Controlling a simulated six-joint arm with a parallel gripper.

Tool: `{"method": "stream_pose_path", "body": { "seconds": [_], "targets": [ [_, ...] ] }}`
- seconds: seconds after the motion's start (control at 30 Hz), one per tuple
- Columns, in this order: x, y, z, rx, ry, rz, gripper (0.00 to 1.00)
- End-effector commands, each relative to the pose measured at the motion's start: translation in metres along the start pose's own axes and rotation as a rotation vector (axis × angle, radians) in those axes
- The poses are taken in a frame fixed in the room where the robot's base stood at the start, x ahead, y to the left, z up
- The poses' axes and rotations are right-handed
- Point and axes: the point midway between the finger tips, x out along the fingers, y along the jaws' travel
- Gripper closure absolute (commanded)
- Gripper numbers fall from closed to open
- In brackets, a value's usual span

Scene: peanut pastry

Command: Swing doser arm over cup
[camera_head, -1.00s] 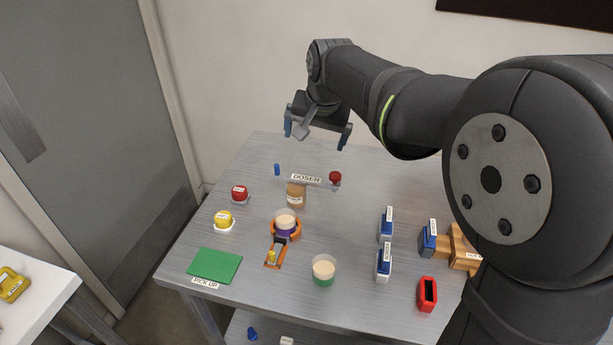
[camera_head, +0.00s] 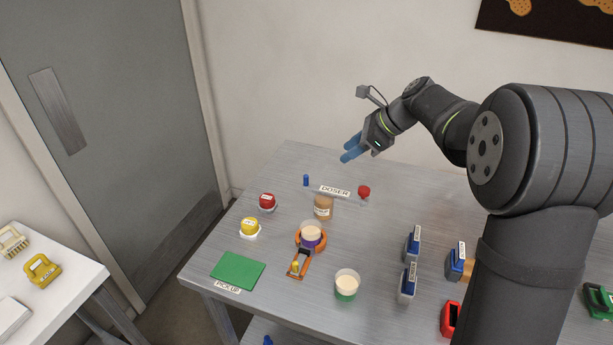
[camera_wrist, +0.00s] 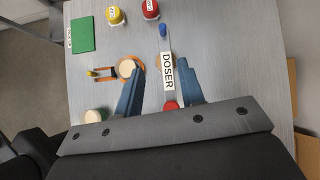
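The doser arm (camera_head: 335,191) is a grey bar with a DOSER label, a blue post (camera_head: 306,180) at its left end and a red knob (camera_head: 364,191) at its right. A tan jar (camera_head: 323,208) shows just below the bar. The cup (camera_head: 311,240), with a purple band and pale filling, sits in an orange ring holder (camera_head: 323,245) in front of the jar. The bar lies behind the cup, not over it. My gripper (camera_head: 347,150) is open and empty above the bar, its blue fingers tilted down-left. In the wrist view its fingers (camera_wrist: 161,64) appear either side of the label.
Red (camera_head: 267,202) and yellow (camera_head: 250,227) buttons and a green pick-up mat (camera_head: 238,270) lie left. A second cup with a green band (camera_head: 346,286) stands in front. Blue-and-white labelled blocks (camera_head: 408,283) and a red item (camera_head: 450,319) stand right.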

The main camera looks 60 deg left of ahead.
Motion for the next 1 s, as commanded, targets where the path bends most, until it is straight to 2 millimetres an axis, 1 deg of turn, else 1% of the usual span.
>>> {"method": "stream_pose_path", "body": {
  "seconds": [0.03,0.1,0.17,0.27,0.33,0.47,0.8,0.9,1.0],
  "targets": [
    [-0.001,-0.004,-0.002,0.053,-0.024,0.0,0.64],
    [-0.002,-0.007,-0.002,0.104,-0.047,0.001,0.64],
    [0.0,-0.007,-0.002,0.124,-0.056,0.003,0.64],
    [0.008,-0.007,-0.001,0.132,-0.059,0.006,0.64],
    [0.018,-0.007,0.0,0.13,-0.059,0.007,0.64],
    [0.044,-0.007,0.001,0.129,-0.058,0.007,0.64],
    [0.118,-0.006,0.005,0.127,-0.056,0.005,0.64],
    [0.138,-0.006,0.006,0.126,-0.056,0.004,0.64],
    [0.153,-0.007,0.007,0.126,-0.056,0.004,0.64]
  ]
}}
